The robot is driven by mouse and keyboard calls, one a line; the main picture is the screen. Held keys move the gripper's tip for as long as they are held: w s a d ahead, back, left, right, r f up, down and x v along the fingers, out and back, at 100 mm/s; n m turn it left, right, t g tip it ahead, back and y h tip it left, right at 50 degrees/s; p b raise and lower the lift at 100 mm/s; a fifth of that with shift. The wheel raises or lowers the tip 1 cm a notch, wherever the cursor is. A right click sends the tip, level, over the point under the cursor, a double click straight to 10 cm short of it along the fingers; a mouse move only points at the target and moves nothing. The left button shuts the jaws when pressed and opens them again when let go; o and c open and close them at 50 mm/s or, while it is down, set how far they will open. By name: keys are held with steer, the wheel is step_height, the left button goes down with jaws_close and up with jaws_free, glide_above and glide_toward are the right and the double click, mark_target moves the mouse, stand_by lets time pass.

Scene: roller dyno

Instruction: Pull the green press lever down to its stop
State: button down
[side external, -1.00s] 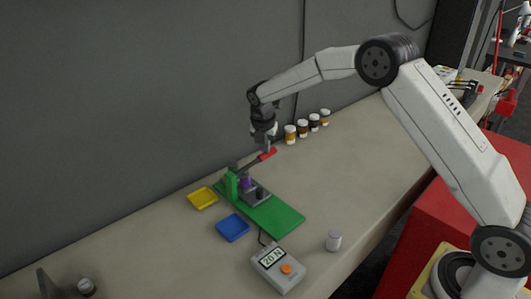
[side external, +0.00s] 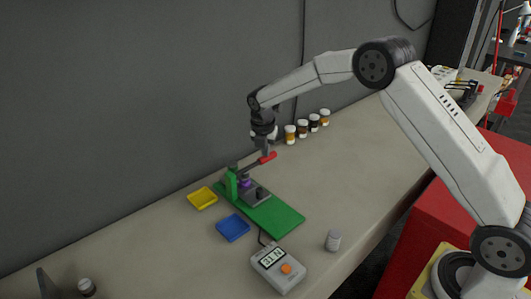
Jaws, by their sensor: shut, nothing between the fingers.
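The green press (side external: 232,184) stands on a green base plate (side external: 275,215) on the bench. A purple piece (side external: 244,183) sits under the press on a grey block. The exact contact is too small to see.
A grey meter (side external: 278,270) with a lit number display and an orange button is cabled to the press. A blue tray (side external: 233,228), a yellow tray (side external: 202,198) and a small capped jar (side external: 333,241) stand nearby. Several jars (side external: 303,128) line the wall behind.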

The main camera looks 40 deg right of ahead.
steer(key=shift+s+a+f, duration=0.1)
steer(key=shift+s+a, duration=0.05)
steer(key=w+d+v, duration=0.1)
steer(key=v, duration=0.9)
steer(key=shift+w+d+r, duration=0.15)
steer(key=shift+d+r, duration=0.05)
steer(key=shift+d, duration=0.25)
stand_by(0.6)
stand_by(0.3)
steer(key=s+a+f+m, duration=0.1)
steer(key=s+f+m, duration=0.1)
steer(key=s+m, duration=0.6)
steer(key=s+a+f+m+t+y, duration=0.1)
steer(key=s+a+f+m, duration=0.1)
steer(key=s+m, duration=0.6)
steer(key=s+a+f+m+y, duration=0.1)
steer(key=s+f+m, duration=0.2)
steer(key=s+m, duration=0.5)
steer(key=shift+s+a+f, duration=0.1)
steer(key=shift+s+a, duration=0.05)
steer(key=shift+s, duration=1.3)
steer(key=shift+s+a+f, duration=0.15)
steer(key=shift+s+a, duration=0.05)
steer(key=shift+s, duration=1.25)
